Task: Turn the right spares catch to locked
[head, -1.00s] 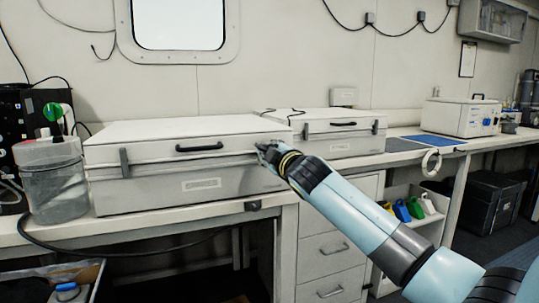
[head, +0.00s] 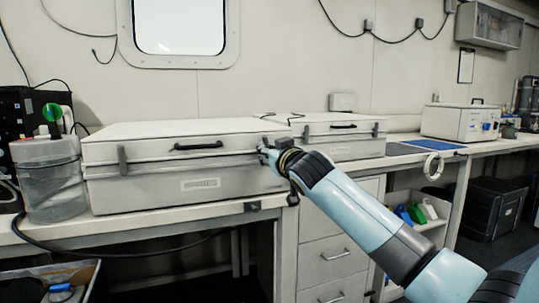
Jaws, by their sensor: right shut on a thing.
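A large pale grey case (head: 180,170) stands shut on the bench at the left, with a dark handle (head: 198,147) on its lid front. Its left catch (head: 122,160) is a grey upright bar at the lid seam. My right gripper (head: 264,154) is at the right end of the case front, at the seam, shut on the right spares catch. The fingers and wrist hide that catch, so its angle cannot be told. My left gripper is out of view.
A second pale case (head: 345,146) with dark catches stands behind my right wrist. A clear tub (head: 53,180) stands left of the large case. A white roll (head: 432,166) sits at the bench edge. Drawers (head: 325,255) are below my right arm.

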